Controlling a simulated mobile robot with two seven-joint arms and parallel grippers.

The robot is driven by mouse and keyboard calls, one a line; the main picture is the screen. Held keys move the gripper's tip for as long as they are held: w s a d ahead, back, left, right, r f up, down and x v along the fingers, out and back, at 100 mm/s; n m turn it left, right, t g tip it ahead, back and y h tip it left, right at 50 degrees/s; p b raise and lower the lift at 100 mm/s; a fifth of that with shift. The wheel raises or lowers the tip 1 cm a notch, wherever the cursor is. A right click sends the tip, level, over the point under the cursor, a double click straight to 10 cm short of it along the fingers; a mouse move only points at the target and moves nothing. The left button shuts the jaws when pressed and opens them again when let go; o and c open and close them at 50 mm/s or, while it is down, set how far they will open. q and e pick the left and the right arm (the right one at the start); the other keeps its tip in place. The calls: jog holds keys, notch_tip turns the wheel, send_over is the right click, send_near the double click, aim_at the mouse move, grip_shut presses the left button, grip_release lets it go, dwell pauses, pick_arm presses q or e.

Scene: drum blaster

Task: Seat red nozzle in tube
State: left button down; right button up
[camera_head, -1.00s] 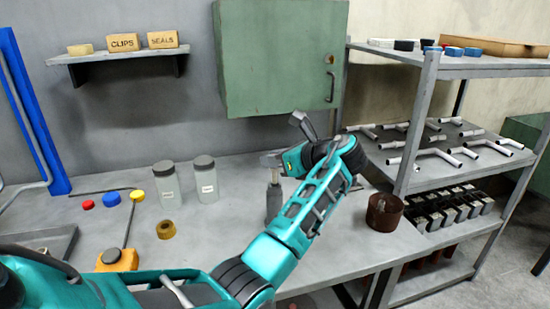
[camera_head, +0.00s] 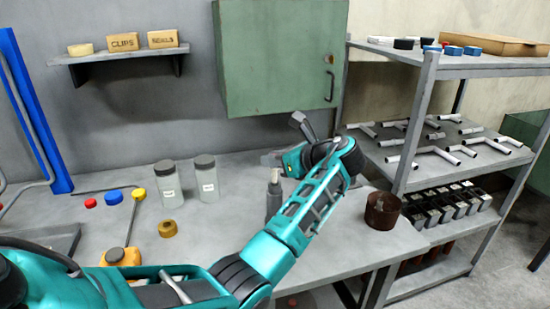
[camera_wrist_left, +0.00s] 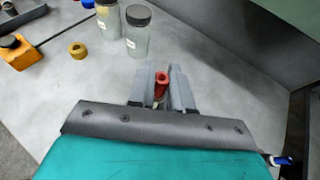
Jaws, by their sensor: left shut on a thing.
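In the left wrist view the red nozzle (camera_wrist_left: 161,86) stands between the two grey fingers of my left gripper (camera_wrist_left: 161,74), which is shut on it. A small pale rim shows just below the nozzle; what it belongs to is hidden by the gripper body. In the head view my left gripper (camera_head: 270,159) points left above the bench. A dark grey upright cylinder with a narrower top (camera_head: 274,197) stands right below the fingertips. I cannot tell whether this is the tube, or whether the nozzle touches it. My right gripper is not in view.
Two lidded jars (camera_head: 205,182) stand left of the gripper. A brass ring (camera_head: 167,229) and an orange block (camera_head: 120,256) lie nearer the front left. A brown cup (camera_head: 382,212) stands at the bench's right edge, beside the shelf rack (camera_head: 428,90). A green cabinet (camera_head: 275,60) hangs behind.

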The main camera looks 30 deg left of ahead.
aim_at(275, 172)
pick_arm(q)
jog(key=shift+f+p, duration=1.05)
jog(key=shift+f, duration=0.3)
dwell(1.0)
jog(key=shift+f, duration=0.45)
jog(key=c, duration=1)
grip_release()
jog(key=shift+o, duration=0.5)
jog(key=o, duration=0.4)
